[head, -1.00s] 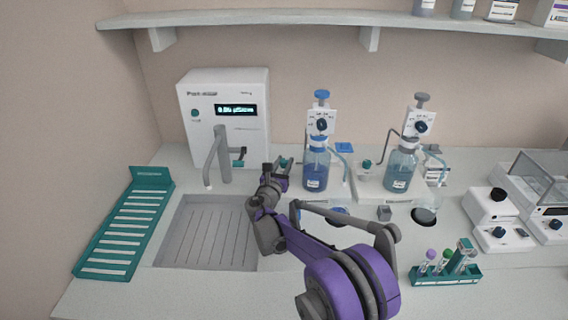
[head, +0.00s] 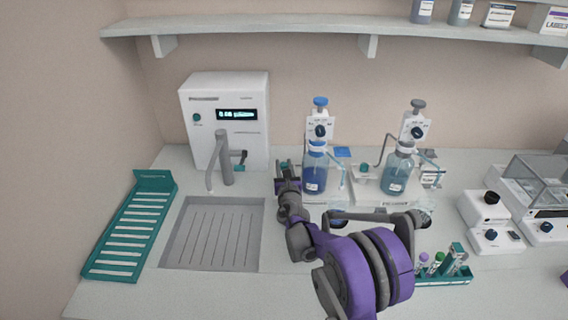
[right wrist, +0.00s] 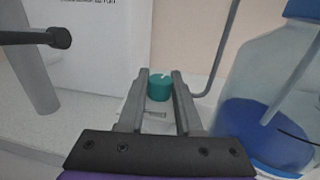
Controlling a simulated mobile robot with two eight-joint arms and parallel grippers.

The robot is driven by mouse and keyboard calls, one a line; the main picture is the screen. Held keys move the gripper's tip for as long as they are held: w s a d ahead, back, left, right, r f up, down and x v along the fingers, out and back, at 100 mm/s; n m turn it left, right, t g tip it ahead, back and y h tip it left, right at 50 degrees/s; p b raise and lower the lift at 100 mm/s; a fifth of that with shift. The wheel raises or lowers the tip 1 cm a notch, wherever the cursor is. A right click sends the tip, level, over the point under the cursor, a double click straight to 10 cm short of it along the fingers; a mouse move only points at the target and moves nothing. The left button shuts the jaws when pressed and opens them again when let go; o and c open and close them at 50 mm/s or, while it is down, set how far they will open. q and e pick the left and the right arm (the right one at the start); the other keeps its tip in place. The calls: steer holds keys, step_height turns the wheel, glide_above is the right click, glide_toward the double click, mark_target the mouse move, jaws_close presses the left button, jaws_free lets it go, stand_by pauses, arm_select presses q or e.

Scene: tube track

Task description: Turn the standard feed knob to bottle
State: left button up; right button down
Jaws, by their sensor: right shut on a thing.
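My right gripper (head: 285,168) reaches in from the front, just left of the blue-capped bottle (head: 315,172). In the right wrist view, a small teal knob (right wrist: 159,88) with a pale mark on top sits between its two fingers (right wrist: 160,76), which are shut on it. The mark's exact direction is hard to read, and any labels around the knob are hidden. The blue-capped bottle also shows close on the right of the wrist view (right wrist: 265,100). My left gripper is out of view.
A grey tap (head: 224,160) and sink (head: 213,232) lie left of the gripper, below a white display unit (head: 225,120). A second bottle station with its own teal knob (head: 364,168) stands to the right. A tube rack (head: 445,277) is near the front right.

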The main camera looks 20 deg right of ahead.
steer(key=c, duration=0.6)
jaws_free()
steer(key=shift+s, duration=0.1)
steer(key=b+v, duration=0.1)
steer(key=v, duration=0.8)
steer(key=shift+s+a, duration=0.15)
steer(key=shift+s, duration=0.15)
steer(key=shift+s+a+b, duration=0.15)
steer(key=shift+s+b, duration=0.15)
steer(key=shift+s, duration=0.2)
steer(key=shift+r, duration=0.1)
